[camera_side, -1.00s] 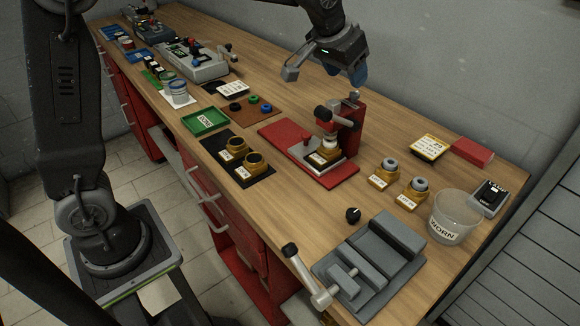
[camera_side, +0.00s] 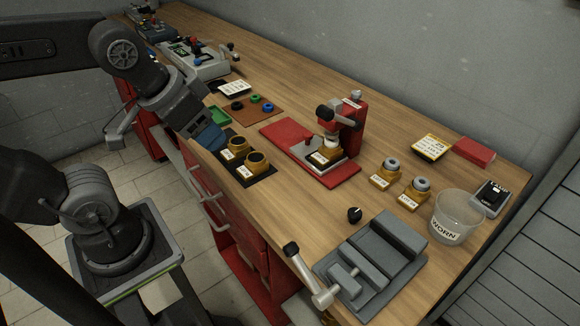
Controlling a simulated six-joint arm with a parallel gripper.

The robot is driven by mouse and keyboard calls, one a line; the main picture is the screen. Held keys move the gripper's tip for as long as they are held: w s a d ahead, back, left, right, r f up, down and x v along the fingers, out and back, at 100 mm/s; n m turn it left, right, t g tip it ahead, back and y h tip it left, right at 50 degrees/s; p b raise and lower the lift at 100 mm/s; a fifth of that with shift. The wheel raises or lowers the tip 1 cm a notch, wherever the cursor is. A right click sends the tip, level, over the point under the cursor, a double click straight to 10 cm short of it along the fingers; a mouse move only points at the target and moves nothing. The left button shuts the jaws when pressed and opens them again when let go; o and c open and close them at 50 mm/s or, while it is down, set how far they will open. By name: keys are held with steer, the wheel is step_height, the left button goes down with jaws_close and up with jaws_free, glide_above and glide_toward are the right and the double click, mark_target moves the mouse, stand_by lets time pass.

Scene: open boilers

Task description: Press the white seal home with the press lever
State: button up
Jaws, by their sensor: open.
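The red press (camera_side: 352,125) stands mid-bench on a red base plate. Its press lever (camera_side: 324,113) has a dark knob and sticks out to the left of the post. My gripper (camera_side: 162,140) is open and empty at the bench's front left edge, well left of the press. Its blue-tipped finger is near the dark mat.
Two brass bodies (camera_side: 246,156) stand on the dark mat. A green tray (camera_side: 218,114) is partly hidden by my gripper. A brown mat (camera_side: 252,104) holds coloured rings. Right are two more brass bodies (camera_side: 400,180), a clear cup (camera_side: 455,218) and a grey vise (camera_side: 370,262).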

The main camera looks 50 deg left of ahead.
mark_target(341, 119)
steer(key=shift+c, duration=0.4)
